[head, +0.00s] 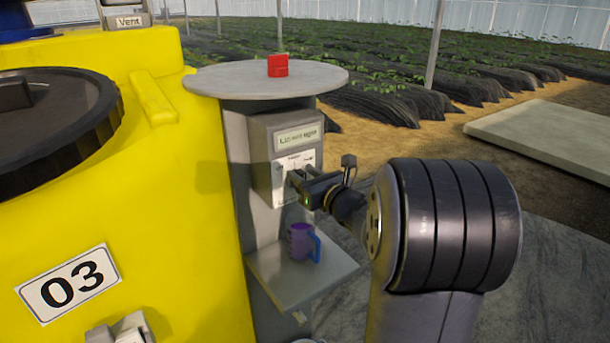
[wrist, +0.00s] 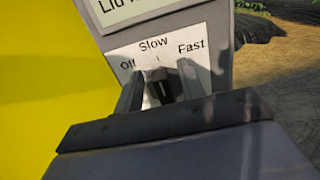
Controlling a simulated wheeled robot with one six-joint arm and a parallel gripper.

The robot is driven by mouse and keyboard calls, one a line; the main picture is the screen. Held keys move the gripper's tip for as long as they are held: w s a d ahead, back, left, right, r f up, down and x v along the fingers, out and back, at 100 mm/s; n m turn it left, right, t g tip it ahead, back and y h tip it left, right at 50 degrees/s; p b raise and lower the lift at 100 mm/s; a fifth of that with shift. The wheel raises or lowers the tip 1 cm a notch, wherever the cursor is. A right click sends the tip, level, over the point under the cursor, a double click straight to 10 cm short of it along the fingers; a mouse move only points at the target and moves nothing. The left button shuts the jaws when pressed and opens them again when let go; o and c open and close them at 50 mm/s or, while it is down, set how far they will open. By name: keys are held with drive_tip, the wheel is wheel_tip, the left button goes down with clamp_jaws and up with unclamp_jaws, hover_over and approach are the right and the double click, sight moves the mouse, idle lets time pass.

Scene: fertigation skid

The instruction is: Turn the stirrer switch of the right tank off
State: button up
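A grey switch box (head: 262,140) is fixed to the grey post right of the yellow tank (head: 200,190). Its white plate (wrist: 158,48) reads Off, Slow and Fast from left to right. Above is a label (head: 298,137) that seems to begin with "Lid"; the rest is not clearly legible. My gripper (head: 292,177) is at the plate. In the wrist view my gripper (wrist: 160,85) has its fingers apart, either side of a small dark switch lever (wrist: 168,88). A gap shows on the lever's left. The lever's exact setting is partly hidden by the fingers.
A purple mug (head: 300,242) with a blue handle stands on a small shelf (head: 325,277) below the box. A red block (head: 277,65) sits on the round grey top (head: 220,82). The tank bears a 03 sign (head: 68,283). A "Vent" device (head: 127,21) is at upper left.

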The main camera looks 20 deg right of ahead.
clamp_jaws()
drive_tip(key=shift+f+b, duration=0.15)
drive_tip(key=shift+b, duration=0.3)
drive_tip(key=shift+s+a+f+n+b, duration=0.1)
drive_tip(key=shift+a+n+b, duration=0.25)
drive_tip(key=shift+n+b, duration=1.5)
drive_tip(key=shift+s+a+f+n+b, duration=0.25)
drive_tip(key=shift+n+b, duration=0.9)
drive_tip(key=shift+b, duration=1.45)
drive_tip(key=shift+w+a+n+b, duration=0.15)
drive_tip(key=shift+a+n+b, duration=0.25)
drive_tip(key=shift+n+b, duration=1.45)
drive_tip(key=shift+m+b, duration=0.25)
drive_tip(key=shift+b, duration=0.2)
